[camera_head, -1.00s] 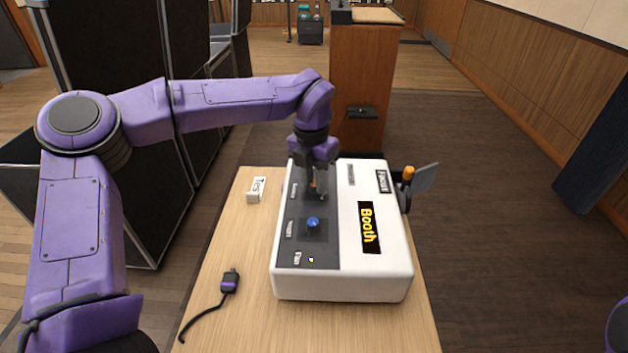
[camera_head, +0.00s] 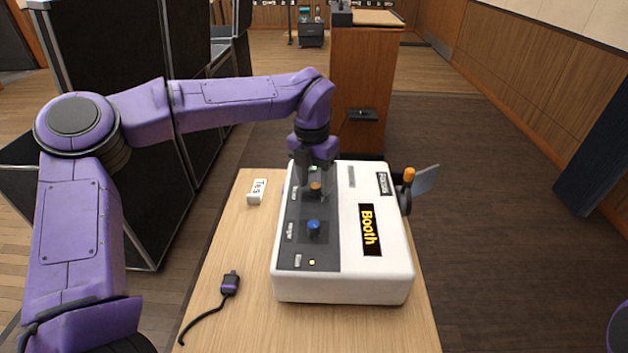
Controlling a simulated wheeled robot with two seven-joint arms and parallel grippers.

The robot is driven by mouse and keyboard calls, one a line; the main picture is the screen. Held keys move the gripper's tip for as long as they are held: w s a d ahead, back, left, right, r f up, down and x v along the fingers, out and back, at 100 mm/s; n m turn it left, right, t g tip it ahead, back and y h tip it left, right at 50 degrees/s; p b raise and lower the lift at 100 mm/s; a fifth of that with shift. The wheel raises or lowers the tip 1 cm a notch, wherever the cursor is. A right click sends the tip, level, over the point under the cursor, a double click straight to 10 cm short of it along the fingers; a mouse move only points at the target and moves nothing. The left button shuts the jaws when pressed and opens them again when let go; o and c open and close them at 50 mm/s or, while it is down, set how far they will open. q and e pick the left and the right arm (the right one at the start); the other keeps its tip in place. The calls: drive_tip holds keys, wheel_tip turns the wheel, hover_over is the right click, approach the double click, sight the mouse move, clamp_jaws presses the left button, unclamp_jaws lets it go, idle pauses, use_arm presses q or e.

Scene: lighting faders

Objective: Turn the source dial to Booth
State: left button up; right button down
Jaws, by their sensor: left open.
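A white control box (camera_head: 345,280) stands on the wooden table. A black display (camera_head: 370,230) on the box shows "Booth" in yellow. The small panel labels are too blurred to read surely. My left gripper (camera_head: 313,178) is open just above and behind the orange-brown knob, apart from it as far as I can see. My right gripper is out of view.
A white tag (camera_head: 257,191) and a black-purple plug with a cable (camera_head: 230,283) lie on the table (camera_head: 250,320) left of the box. An orange-tipped lever (camera_head: 408,176) sticks out at the box's right side. A wooden lectern (camera_head: 360,90) stands behind.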

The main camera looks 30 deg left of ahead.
sight(312, 184)
use_arm(q)
wheel_tip(312, 184, up, 10)
drive_tip(key=shift+a, duration=0.3)
